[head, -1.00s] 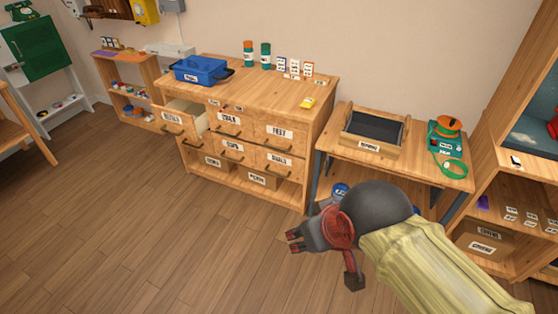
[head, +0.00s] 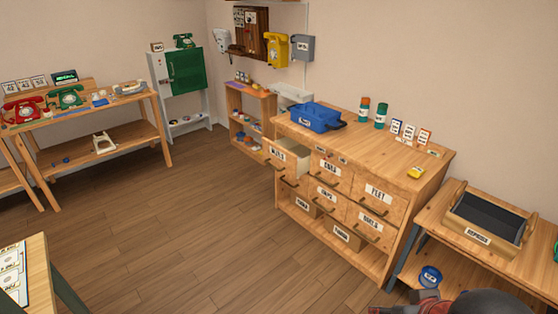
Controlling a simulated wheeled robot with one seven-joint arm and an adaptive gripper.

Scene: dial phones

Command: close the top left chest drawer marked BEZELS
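The wooden chest (head: 408,181) stands against the back wall, right of the picture's middle. Its top left drawer (head: 278,156) is pulled out, and its inside shows pale from above. The label on its front is too small to read for certain. The other chest drawers look shut. My gripper (head: 378,310) shows only in part at the bottom right edge, well in front of the chest and apart from it. Its fingertips are cut off by the frame, so I cannot see whether it is open.
A blue toolbox (head: 317,116) sits on the chest top above the open drawer. A side table (head: 432,232) with a tray (head: 487,215) stands to the right. A workbench (head: 155,97) with phones is at the left. The floor (head: 190,220) before the chest is clear.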

